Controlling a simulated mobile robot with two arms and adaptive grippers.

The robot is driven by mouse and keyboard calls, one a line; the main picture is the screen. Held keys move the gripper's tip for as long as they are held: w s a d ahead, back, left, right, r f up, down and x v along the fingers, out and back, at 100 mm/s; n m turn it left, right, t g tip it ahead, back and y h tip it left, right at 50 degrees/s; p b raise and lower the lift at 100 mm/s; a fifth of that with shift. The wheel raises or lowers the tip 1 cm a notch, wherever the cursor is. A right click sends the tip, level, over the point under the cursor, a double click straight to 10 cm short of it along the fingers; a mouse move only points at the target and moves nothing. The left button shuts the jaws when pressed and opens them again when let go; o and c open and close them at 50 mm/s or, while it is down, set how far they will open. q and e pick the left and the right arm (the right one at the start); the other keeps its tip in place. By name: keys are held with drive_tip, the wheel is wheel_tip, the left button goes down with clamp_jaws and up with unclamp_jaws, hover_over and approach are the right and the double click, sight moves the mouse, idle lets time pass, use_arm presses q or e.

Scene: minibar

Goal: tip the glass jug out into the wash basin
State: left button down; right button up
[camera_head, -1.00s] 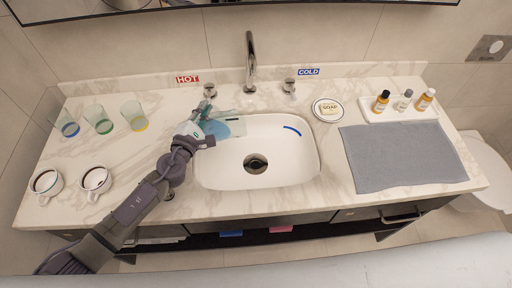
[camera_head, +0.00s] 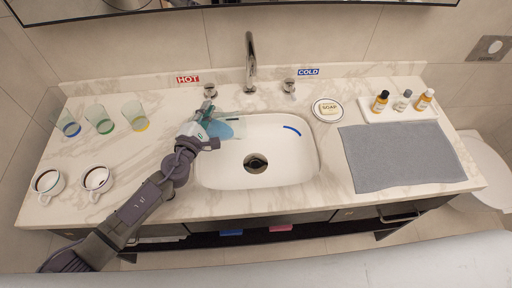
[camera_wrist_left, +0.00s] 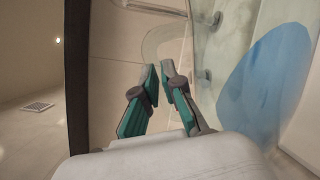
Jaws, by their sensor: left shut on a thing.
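The clear glass jug (camera_head: 228,116) is tilted over the left part of the white wash basin (camera_head: 290,170). Blue liquid (camera_head: 221,130) lies inside it; whether any is leaving the jug I cannot tell. My left gripper (camera_head: 208,109) is at the jug's left side, shut on its handle. In the left wrist view the gripper's teal fingers (camera_wrist_left: 157,80) close on the curved clear handle, and the blue liquid (camera_wrist_left: 265,88) shows large at the right. The jug's mouth is hard to make out. My right gripper is not in view.
The tap (camera_head: 250,62) stands behind the basin, between a hot knob (camera_head: 210,90) and a cold knob (camera_head: 289,86). Several tumblers and two cups (camera_head: 97,179) stand left. The soap dish (camera_head: 327,110), grey towel (camera_head: 400,156) and bottle tray (camera_head: 398,113) are right.

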sight(221, 117)
use_arm(q)
drive_tip(key=shift+s+d+r+m+p, duration=0.15)
drive_tip(key=shift+d+r+m+p, duration=0.15)
drive_tip(key=shift+d+m, duration=0.25)
idle(1.2)
drive_tip(key=shift+s+d+f+m+p, duration=0.1)
drive_tip(key=shift+s+d+m+p, duration=0.2)
drive_tip(key=shift+d+m+p, duration=0.35)
drive_tip(key=shift+s+d+m+p, duration=0.3)
drive_tip(key=shift+d+p, duration=0.1)
drive_tip(key=shift+d, duration=0.35)
idle(2.0)
